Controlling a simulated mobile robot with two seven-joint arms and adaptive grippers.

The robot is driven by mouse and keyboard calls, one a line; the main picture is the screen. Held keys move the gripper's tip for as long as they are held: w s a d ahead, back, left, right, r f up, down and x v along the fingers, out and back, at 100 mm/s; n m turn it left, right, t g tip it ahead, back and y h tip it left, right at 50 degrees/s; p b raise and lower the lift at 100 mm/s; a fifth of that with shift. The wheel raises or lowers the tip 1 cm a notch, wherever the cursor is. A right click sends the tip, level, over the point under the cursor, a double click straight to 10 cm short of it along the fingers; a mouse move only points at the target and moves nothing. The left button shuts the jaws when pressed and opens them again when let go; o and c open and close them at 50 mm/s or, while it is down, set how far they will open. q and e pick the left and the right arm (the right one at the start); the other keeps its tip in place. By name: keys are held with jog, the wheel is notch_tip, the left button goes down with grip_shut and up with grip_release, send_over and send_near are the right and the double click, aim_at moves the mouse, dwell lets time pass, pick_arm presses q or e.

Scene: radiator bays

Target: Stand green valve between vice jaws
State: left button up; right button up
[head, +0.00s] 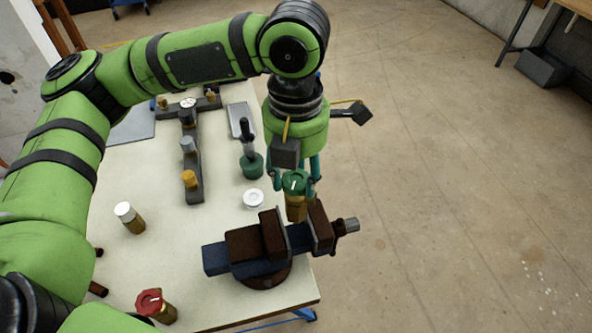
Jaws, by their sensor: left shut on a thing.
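The green valve (295,184) has a green knob on top and a brass body (296,209). It is upright. My left gripper (297,178) points down from above with its teal fingers shut on the valve at the knob. The vice (222,258) is blue with dark brown jaws, a left jaw (271,236) and a right jaw (320,227). The brass body shows at the gap between the jaws. Its lower end is partly hidden, so I cannot tell whether it rests on the vice. My right gripper is not in view.
On the pale table (165,262) are a red-knobbed valve (152,303), a white-capped valve (126,215), a white ring (253,198), a green-based tool (250,158) and a grey manifold (193,170) with brass fittings. Open floor lies right of the table.

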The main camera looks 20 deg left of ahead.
aim_at(296, 202)
pick_arm(q)
jog(key=shift+f+b, duration=0.9)
jog(key=shift+b, duration=0.05)
jog(key=shift+f+b, duration=0.25)
jog(key=shift+b, duration=0.1)
jog(key=shift+f+b, duration=0.4)
jog(key=shift+f, duration=1.4)
jog(key=shift+f+b, duration=0.55)
jog(key=shift+f, duration=0.3)
pick_arm(e)
jog(key=f, duration=0.1)
jog(key=w+f, duration=0.1)
jog(key=f, duration=0.3)
jog(key=shift+w+a, duration=0.4)
jog(key=shift+d, duration=0.15)
pick_arm(q)
jog(key=o, duration=1.4)
jog(key=shift+c, duration=0.2)
